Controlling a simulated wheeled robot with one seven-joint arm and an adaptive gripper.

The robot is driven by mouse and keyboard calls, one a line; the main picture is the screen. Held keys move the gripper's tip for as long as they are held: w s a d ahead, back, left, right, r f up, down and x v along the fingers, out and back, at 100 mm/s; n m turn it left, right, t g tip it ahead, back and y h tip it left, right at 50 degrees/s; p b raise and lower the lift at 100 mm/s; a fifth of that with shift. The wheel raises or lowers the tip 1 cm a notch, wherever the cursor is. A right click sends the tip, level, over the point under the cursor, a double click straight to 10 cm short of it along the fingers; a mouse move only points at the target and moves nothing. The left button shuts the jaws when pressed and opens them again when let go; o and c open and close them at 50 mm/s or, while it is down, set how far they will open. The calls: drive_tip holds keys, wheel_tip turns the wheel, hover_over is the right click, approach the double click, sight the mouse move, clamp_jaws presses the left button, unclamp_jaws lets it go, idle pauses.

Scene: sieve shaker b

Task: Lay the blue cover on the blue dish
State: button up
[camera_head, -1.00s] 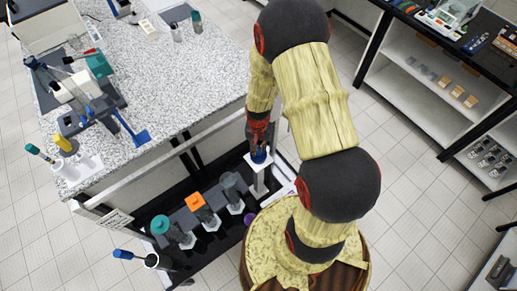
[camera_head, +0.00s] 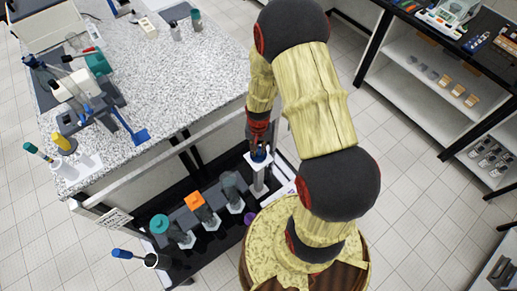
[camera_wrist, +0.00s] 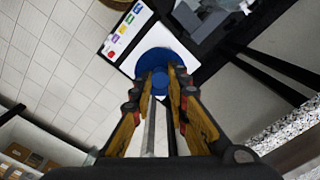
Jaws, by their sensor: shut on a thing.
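My gripper (camera_wrist: 161,90) points down and is shut on the knob of the blue cover (camera_wrist: 160,62), a round blue disc in the wrist view. In the head view, my gripper (camera_head: 257,145) is directly above the blue cover (camera_head: 259,156), which shows as a small blue patch over a white square plate on a pale post. The blue dish cannot be told apart from the cover; it may be hidden beneath. Whether the cover touches anything below is unclear.
A row of posts to the left carries a grey piece (camera_head: 229,179), an orange piece (camera_head: 195,201) and a teal piece (camera_head: 158,223). A purple piece (camera_head: 250,218) is low near my base. The speckled counter (camera_head: 190,80) stands behind; a shelf (camera_head: 425,85) is at right.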

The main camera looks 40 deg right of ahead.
sight(259, 152)
drive_tip(key=o, duration=0.9)
wheel_tip(259, 152, up, 12)
drive_tip(key=shift+f, duration=0.1)
idle(0.4)
drive_tip(key=s+a+r+n+t+b, duration=0.2)
drive_tip(key=s+a+r+n+b, duration=0.1)
drive_tip(key=b, duration=0.4)
drive_tip(key=s+a+r+n+t+b, duration=0.1)
drive_tip(key=s+a+r+n+b, duration=0.1)
drive_tip(key=s+a+b, duration=0.3)
drive_tip(key=s+a+r+n+t+b, duration=0.2)
drive_tip(key=s+a+r+n+b, duration=0.1)
drive_tip(key=b, duration=0.5)
drive_tip(key=shift+s+a+r+n+t+b, duration=0.2)
drive_tip(key=shift+s+a+r, duration=0.1)
drive_tip(key=shift+r, duration=0.15)
drive_tip(key=shift+s+a+r+n+t+b, duration=0.1)
drive_tip(key=shift+s+a+r+b, duration=0.1)
drive_tip(key=shift+s+r, duration=0.15)
